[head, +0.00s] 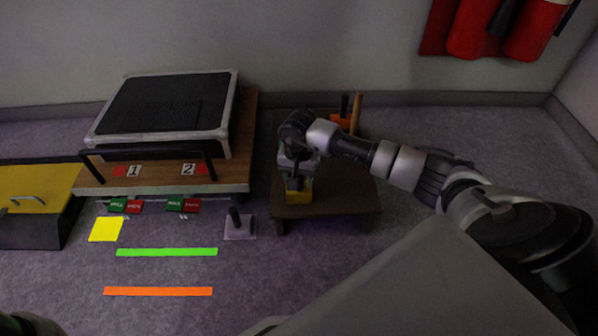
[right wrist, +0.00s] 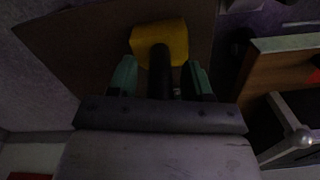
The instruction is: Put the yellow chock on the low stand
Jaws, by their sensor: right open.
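The yellow chock (head: 299,196) rests on top of the low brown stand (head: 345,198), near its front left part. It also shows in the right wrist view (right wrist: 172,38), with a dark upright handle (right wrist: 160,75). My right gripper (head: 298,178) is directly above the chock. Its green-padded fingers (right wrist: 160,80) are open, one on each side of the handle and apart from it. The gripper partly hides the chock in the head view. My left gripper is not clearly in view.
An orange piece (head: 342,121) with upright posts is at the stand's back. A grey block with a dark peg (head: 239,228) sits on the floor. Left are a wooden platform (head: 225,178) marked 1 and 2, bearing a dark framed panel (head: 165,100), and a yellow-topped box (head: 38,185).

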